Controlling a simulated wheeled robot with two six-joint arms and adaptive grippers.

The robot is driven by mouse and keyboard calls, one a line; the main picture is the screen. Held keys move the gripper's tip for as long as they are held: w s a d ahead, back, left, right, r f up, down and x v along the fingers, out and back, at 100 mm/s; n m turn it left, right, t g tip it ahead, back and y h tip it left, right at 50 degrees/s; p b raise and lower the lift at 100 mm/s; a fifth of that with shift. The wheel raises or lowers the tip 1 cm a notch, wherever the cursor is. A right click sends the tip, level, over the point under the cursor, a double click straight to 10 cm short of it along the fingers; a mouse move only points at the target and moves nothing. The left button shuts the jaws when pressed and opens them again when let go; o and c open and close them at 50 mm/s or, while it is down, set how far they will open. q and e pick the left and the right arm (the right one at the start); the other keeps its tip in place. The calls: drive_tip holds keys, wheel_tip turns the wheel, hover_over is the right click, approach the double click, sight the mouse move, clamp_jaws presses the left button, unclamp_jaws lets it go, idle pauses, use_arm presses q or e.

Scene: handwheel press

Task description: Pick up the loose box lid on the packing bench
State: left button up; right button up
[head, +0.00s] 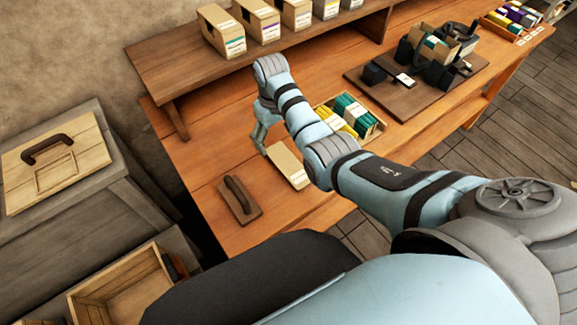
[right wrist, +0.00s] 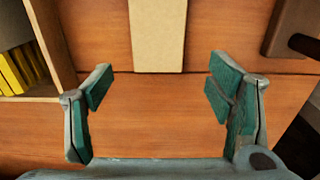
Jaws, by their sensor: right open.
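The loose box lid is a flat, pale tan cardboard piece (head: 290,168) lying on the packing bench (head: 213,160), partly hidden behind my right arm. In the right wrist view the lid (right wrist: 158,35) runs down from the top edge and ends about level with the fingertips. My right gripper (head: 264,140) is over the bench near the lid, partly hidden by its own arm. In the right wrist view its two fingers (right wrist: 160,78) are wide apart, with nothing held between them. I cannot tell its height above the bench. My left gripper is not in view.
A dark wooden block with a handle (head: 240,200) lies beside the lid. An open tray (head: 375,130) of yellow and green items is on the other side. A raised shelf (head: 180,72) with several boxes stands behind. A handled wooden panel (head: 85,150) lies on the left cabinet.

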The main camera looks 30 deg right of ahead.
sight(277, 151)
wheel_tip(277, 151, down, 5)
drive_tip(key=shift+s+d+f+b, duration=0.1)
drive_tip(key=shift+f+b, duration=0.05)
drive_tip(key=shift+b, duration=0.5)
drive_tip(key=c, duration=1.2)
